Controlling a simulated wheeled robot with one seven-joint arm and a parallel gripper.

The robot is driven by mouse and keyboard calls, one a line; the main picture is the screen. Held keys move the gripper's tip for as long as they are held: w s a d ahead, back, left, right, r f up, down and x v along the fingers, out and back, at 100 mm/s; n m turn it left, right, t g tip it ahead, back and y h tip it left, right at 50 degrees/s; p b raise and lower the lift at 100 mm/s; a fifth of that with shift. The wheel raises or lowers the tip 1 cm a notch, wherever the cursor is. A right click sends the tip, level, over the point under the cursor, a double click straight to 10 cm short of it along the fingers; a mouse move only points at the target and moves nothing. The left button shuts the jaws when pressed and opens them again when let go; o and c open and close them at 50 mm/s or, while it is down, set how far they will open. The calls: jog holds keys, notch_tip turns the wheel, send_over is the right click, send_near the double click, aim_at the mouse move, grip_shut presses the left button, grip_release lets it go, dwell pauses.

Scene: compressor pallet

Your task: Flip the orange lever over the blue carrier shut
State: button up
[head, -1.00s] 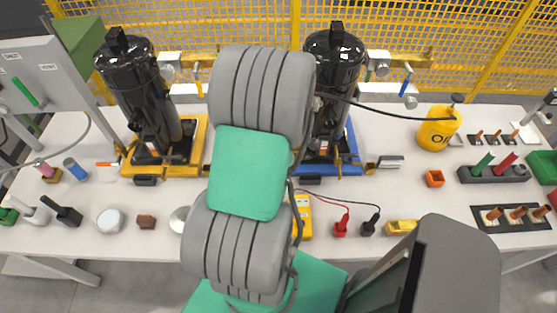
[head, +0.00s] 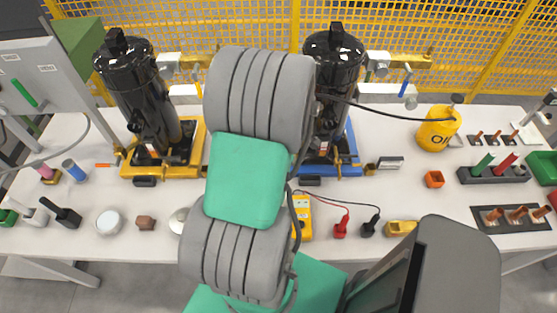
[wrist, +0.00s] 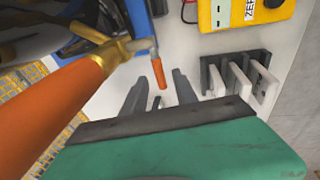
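The blue carrier (head: 348,168) stands right of centre on the table in the head view, holding a black compressor (head: 336,62); my arm hides its left part. In the wrist view, part of the blue carrier (wrist: 142,32) shows at the top. The orange lever (wrist: 58,103) runs large from the lower left to a brass-coloured joint (wrist: 112,50). A thin rod with an orange tip (wrist: 159,73) reaches from that joint to between my fingertips in the picture. My gripper (wrist: 159,90) is open, its fingers apart, with the lever to their left. Contact cannot be told.
A yellow meter (head: 303,215) lies in front of the blue carrier and shows in the wrist view (wrist: 240,12). Grey and white upright pieces (wrist: 240,75) stand right of my fingers. A yellow carrier (head: 165,172) with another compressor stands left. Red and black clips (head: 340,230) lie in front.

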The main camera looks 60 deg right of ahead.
jog(key=v, duration=0.6)
jog(key=shift+r+b, duration=0.35)
jog(key=shift+r, duration=0.1)
jog(key=shift+s, duration=0.1)
